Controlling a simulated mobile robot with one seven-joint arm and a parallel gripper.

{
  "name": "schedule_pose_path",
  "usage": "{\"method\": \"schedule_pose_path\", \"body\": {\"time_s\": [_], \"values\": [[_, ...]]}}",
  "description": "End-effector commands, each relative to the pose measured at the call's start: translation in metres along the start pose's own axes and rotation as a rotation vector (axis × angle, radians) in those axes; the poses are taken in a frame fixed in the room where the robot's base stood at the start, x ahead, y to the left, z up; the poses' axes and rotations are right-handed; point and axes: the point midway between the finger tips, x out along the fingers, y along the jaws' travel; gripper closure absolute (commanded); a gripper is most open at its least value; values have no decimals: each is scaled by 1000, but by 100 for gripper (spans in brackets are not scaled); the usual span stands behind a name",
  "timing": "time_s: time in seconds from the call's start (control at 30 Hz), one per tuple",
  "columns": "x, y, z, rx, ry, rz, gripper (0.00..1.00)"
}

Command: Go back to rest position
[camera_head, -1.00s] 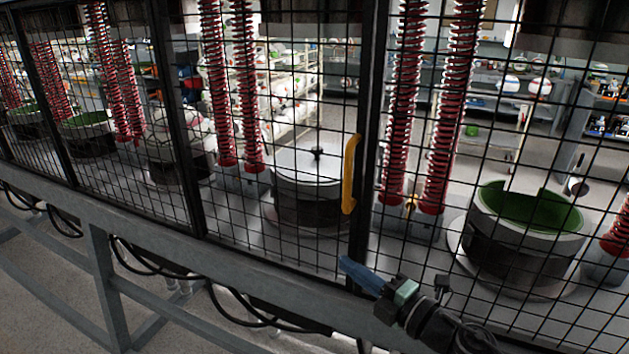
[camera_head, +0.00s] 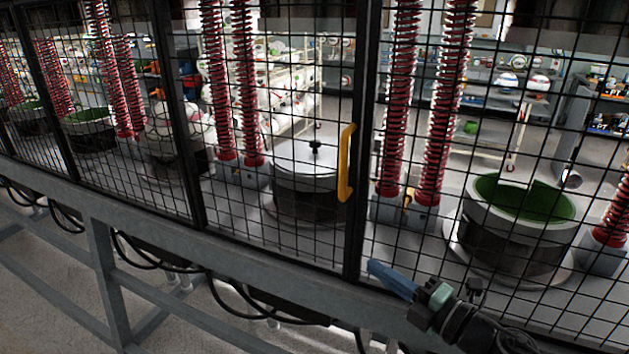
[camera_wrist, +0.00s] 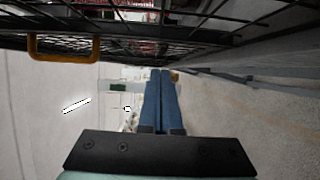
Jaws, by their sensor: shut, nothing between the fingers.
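My gripper (camera_head: 372,268) is in front of the mesh cage at the lower right of the head view, below and to the right of the yellow handle. Its blue fingers are together with nothing between them. They also show in the wrist view (camera_wrist: 161,74), pointing away from the camera. The yellow handle (camera_head: 346,162) is on the dark door post in the head view. In the wrist view the handle (camera_wrist: 64,47) is at the upper left, apart from the fingers.
The black mesh cage (camera_head: 200,222) runs along the machine above a grey frame rail (camera_head: 140,218). Behind it stand red springs (camera_head: 448,100), a closed round mould (camera_head: 308,165) and an open mould with green lining (camera_head: 530,200). Cables hang below the rail. Floor at the lower left is clear.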

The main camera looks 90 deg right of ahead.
Motion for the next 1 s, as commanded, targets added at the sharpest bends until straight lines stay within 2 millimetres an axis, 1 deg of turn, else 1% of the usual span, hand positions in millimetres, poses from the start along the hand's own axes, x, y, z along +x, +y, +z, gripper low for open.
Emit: {"method": "schedule_pose_path", "body": {"time_s": [0.03,0.1,0.2,0.33,0.37,0.47,0.57,0.6,0.67,0.7,0.73,0.77,0.8,0.87,0.9,0.97,1.0], "values": [[-7,-3,7,-2,-3,-2,100],[-13,-2,13,-1,-1,-2,100],[-20,-1,18,-1,0,0,100],[-23,0,21,0,0,1,100],[-22,0,20,3,1,2,100],[-10,-5,0,58,11,26,100],[17,-10,-43,187,32,79,100],[31,-10,-68,258,44,105,100],[52,-7,-108,375,66,145,100],[66,-1,-136,456,82,170,100],[75,4,-157,516,95,186,100],[83,10,-178,576,110,200,100],[93,20,-205,654,132,219,100],[106,39,-245,770,167,240,100],[113,53,-272,846,194,251,100],[120,78,-310,956,239,263,100],[123,96,-335,1028,273,267,100]]}}
